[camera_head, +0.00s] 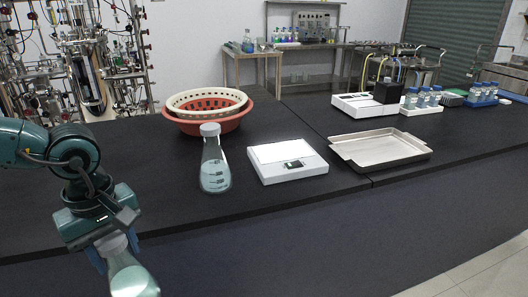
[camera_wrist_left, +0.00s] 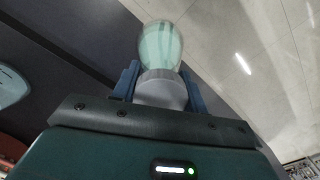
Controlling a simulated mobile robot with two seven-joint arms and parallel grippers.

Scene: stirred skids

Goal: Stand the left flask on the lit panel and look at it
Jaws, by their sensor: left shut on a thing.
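My left gripper (camera_head: 113,252) is shut on the grey cap of a flask (camera_head: 133,282) with pale contents, at the lower left of the head view, in front of the bench's front edge. The flask hangs tilted, its base towards the lower right and partly cut off. In the left wrist view the flask (camera_wrist_left: 160,45) shows beyond its cap, between the blue fingers (camera_wrist_left: 160,88). A second capped flask (camera_head: 215,172) stands upright on the black bench. Right of it lies a flat white box (camera_head: 287,158) with a small dark display, probably the panel; its top looks bare. My right gripper is out of view.
A red basin (camera_head: 225,122) with a cream perforated basket (camera_head: 206,97) stands behind the standing flask. A metal tray (camera_head: 380,148) lies right of the white box. Bottles, racks and a white device (camera_head: 365,106) stand farther right. The bench front between flask and box is clear.

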